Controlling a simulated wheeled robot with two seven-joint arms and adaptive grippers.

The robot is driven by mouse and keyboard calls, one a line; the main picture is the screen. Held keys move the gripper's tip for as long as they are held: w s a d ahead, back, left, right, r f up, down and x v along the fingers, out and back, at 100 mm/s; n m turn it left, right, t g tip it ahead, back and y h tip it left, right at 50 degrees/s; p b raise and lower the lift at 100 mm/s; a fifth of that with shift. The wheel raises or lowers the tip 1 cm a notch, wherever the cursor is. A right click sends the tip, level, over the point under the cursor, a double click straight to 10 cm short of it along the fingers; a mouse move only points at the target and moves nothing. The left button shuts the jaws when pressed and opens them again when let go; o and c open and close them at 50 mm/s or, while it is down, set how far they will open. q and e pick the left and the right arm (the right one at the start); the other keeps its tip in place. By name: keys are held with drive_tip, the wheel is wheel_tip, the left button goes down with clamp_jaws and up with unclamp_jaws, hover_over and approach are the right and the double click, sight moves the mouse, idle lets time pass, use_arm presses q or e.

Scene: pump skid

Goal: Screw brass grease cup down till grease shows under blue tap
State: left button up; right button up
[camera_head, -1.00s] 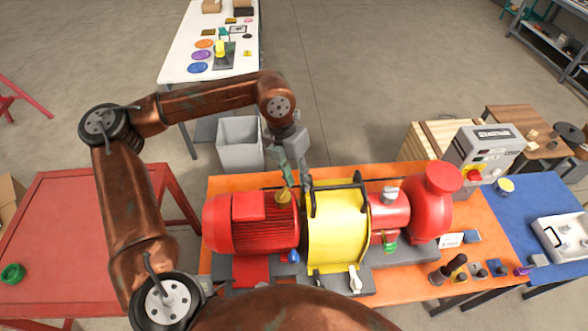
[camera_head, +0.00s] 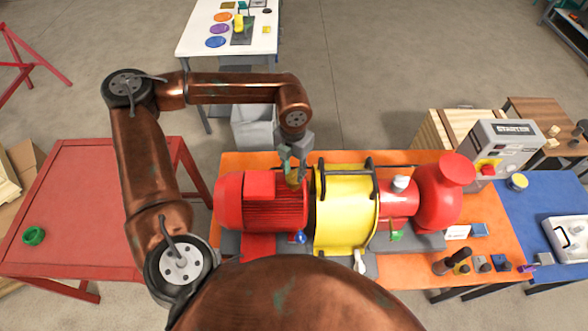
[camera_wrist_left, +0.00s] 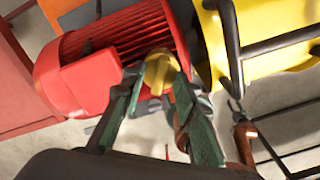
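The brass grease cup (camera_head: 292,184) stands on top of the red motor (camera_head: 262,207), at its end near the yellow guard; in the left wrist view the cup (camera_wrist_left: 158,72) is in the middle. My left gripper (camera_head: 293,165) is above the motor, pointing down. In the left wrist view its two fingertips (camera_wrist_left: 157,86) are on either side of the cup and overlap its edges; whether they press on it is not clear. The blue tap (camera_head: 299,238) is low on the motor's front side. No grease is visible there.
The yellow guard (camera_head: 343,212) with dark bars stands right beside the cup. A red pump (camera_head: 440,195) and a green tap (camera_head: 397,236) are further right on the orange bench (camera_head: 490,225). A red table (camera_head: 90,200) is at the left.

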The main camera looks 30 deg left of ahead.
use_arm(q)
drive_tip(key=shift+c, duration=0.6)
use_arm(e)
drive_tip(key=shift+a, duration=0.15)
use_arm(q)
drive_tip(key=c, duration=0.3)
clamp_jaws()
use_arm(e)
drive_tip(key=shift+s+a+f, duration=0.1)
drive_tip(key=shift+s+a, duration=0.15)
drive_tip(key=shift+s, duration=0.05)
drive_tip(key=shift+d, duration=0.2)
